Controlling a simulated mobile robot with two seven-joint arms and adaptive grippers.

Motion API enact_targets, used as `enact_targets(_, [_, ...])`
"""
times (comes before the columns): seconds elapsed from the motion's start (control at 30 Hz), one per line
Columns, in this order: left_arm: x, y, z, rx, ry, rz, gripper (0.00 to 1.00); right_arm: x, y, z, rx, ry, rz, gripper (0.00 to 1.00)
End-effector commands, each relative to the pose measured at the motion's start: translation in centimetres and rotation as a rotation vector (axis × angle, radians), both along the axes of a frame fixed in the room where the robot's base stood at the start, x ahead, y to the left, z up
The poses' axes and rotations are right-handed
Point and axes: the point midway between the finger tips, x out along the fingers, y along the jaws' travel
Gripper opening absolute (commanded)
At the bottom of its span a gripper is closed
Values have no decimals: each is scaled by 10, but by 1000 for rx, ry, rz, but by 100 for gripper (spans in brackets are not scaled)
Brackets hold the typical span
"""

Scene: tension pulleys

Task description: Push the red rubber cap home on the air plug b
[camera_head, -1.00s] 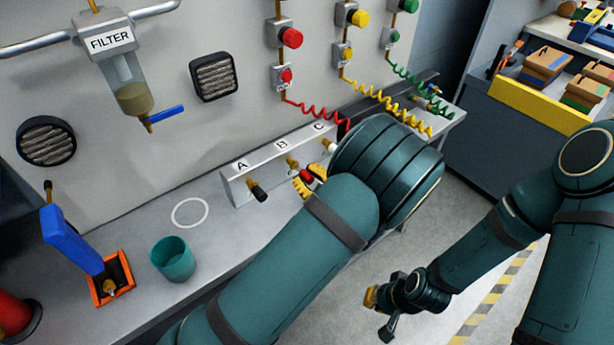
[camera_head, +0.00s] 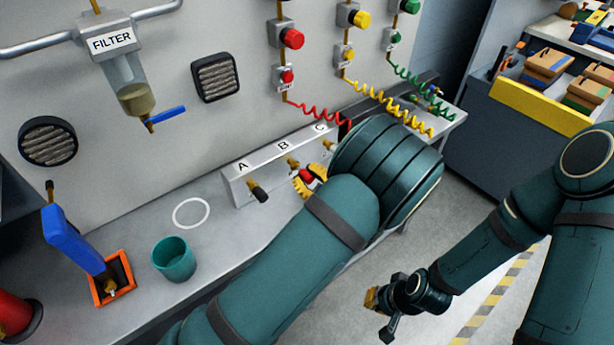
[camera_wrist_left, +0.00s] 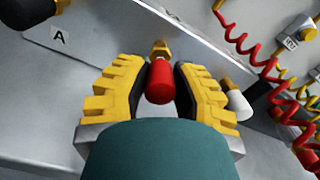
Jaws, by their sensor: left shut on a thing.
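The red rubber cap (camera_wrist_left: 160,82) is between the yellow, dark-padded fingers of my left gripper (camera_wrist_left: 160,88), which is shut on it. The cap is in line with a brass plug (camera_wrist_left: 160,48) on the block, and its end meets the plug's outer end in this view; I cannot tell how deep it sits. In the head view the cap (camera_head: 306,176) and left gripper (camera_head: 308,182) are at the brass plug under B (camera_head: 292,162), partly hidden by my wrist. My right gripper (camera_head: 376,306) hangs low over the floor, away from the block; its fingers are unclear.
The plug under A carries a black cap (camera_head: 257,192). A white cap (camera_wrist_left: 236,102) is close right of my left fingers. Coiled red (camera_head: 315,112) and yellow hoses hang behind. A teal cup (camera_head: 174,260) and blue-handled tool (camera_head: 70,238) stand left on the bench.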

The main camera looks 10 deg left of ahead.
Motion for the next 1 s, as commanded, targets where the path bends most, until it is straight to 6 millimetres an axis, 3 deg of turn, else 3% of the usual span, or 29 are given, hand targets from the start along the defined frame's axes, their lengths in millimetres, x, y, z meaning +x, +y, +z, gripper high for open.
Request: enact_targets(1.0, [11,12,0,1,-1,0,11,0,0,0,0,0,0,0])
